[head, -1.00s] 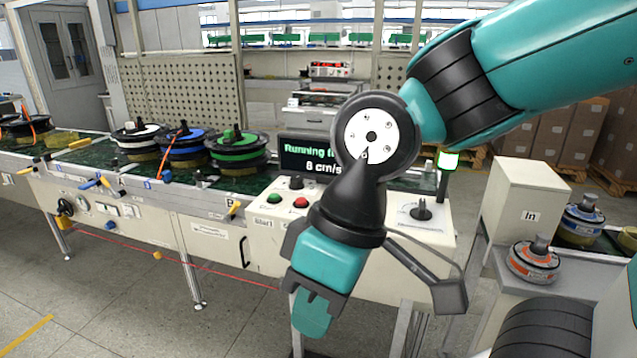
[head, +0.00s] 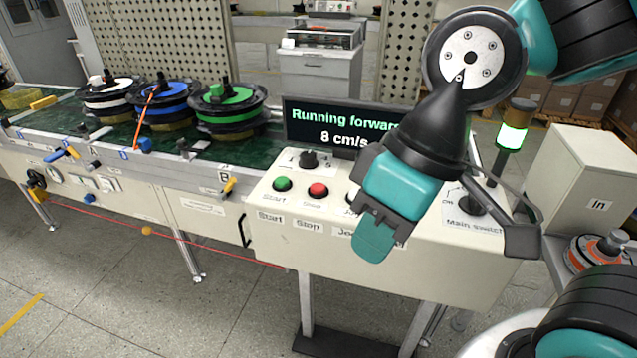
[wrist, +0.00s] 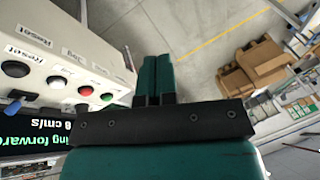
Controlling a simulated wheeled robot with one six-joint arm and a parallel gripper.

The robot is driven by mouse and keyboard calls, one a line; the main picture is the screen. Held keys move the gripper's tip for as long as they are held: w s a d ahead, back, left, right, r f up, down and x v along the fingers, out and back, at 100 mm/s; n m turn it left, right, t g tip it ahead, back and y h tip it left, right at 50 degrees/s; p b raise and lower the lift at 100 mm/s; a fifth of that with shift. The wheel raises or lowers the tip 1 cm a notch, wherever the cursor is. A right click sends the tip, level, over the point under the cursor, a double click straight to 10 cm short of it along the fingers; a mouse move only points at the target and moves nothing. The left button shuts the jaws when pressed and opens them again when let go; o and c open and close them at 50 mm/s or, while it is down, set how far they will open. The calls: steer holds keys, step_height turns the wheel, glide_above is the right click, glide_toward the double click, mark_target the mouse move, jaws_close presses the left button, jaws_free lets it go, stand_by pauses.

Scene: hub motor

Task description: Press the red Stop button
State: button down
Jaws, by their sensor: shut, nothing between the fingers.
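The red Stop button (head: 318,190) sits on the sloped top of the cream control box (head: 292,245), with a "Stop" label below it. The green Start button (head: 282,184) is just to its left. My gripper (head: 372,247) is shut and empty. In the head view it appears right of and lower than the red button, apart from it, covering part of the panel. In the wrist view the closed teal fingers (wrist: 158,75) show beside the panel, and the red button (wrist: 86,90) is to their left, uncovered.
A display (head: 335,125) reads "Running forward 8 cm/s". A selector knob (head: 309,159) stands above the buttons, and a main switch (head: 472,205) is at right. A lamp (head: 511,137) glows green. Hub motors (head: 228,105) stand on the conveyor at left. A white "In" box (head: 583,180) is at right.

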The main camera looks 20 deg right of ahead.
steer(key=w+a+r+n+t+y+p, duration=0.1)
steer(key=w+r+p, duration=0.1)
steer(key=w+p, duration=0.15)
steer(key=w+a+r+n+p, duration=0.1)
steer(key=w+r+p, duration=0.15)
steer(key=w, duration=0.25)
steer(key=n+t+p, duration=0.7)
steer(key=p, duration=0.8)
glide_above(318, 187)
step_height(318, 187, down, 8)
steer(key=f, duration=0.1)
steer(key=shift+r, duration=0.25)
steer(key=shift+g, duration=0.3)
step_height(318, 187, down, 7)
steer(key=b, duration=0.3)
steer(key=shift+f+b, duration=0.15)
steer(key=shift+b, duration=0.15)
steer(key=shift+f+b, duration=0.75)
steer(key=shift+b, duration=0.1)
steer(key=shift+f, duration=0.1)
